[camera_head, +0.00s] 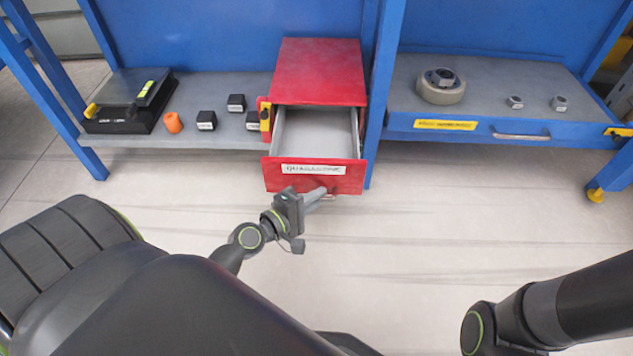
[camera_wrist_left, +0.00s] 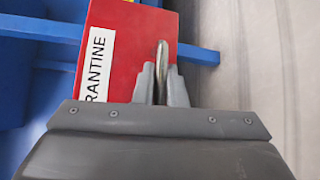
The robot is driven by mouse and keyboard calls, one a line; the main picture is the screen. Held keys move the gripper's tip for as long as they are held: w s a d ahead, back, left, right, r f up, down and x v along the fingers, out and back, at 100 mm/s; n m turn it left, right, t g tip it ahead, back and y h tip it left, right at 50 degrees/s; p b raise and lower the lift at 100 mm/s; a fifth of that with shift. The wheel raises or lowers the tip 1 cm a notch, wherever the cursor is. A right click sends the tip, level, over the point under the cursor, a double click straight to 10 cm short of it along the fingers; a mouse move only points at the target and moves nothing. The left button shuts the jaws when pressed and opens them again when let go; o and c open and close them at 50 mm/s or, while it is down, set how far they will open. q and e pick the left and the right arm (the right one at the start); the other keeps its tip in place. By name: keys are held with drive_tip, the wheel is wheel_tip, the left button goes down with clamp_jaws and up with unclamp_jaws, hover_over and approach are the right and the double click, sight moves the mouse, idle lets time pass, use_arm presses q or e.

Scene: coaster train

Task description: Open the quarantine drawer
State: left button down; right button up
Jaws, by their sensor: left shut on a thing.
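The red quarantine drawer (camera_head: 315,177) is pulled out of its red cabinet (camera_head: 322,72), and its grey inside shows empty. Its white label reads QUARANTINE. My left gripper (camera_head: 322,192) is at the drawer front, below the label. In the left wrist view, the fingers of my left gripper (camera_wrist_left: 161,85) are shut on the metal drawer handle (camera_wrist_left: 162,58), beside the red drawer front (camera_wrist_left: 125,55). My right arm comes in at the lower right of the head view, and its gripper is out of the frame.
A blue post (camera_head: 382,80) stands right of the cabinet. The right bench holds a round part (camera_head: 441,86) and two small nuts. The floor in front is clear.

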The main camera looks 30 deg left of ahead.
use_arm(q)
drive_tip(key=shift+s+d, duration=0.1)
drive_tip(key=shift+s, duration=0.1)
drive_tip(key=c, duration=1.8)
unclamp_jaws()
drive_tip(key=shift+o, duration=0.2)
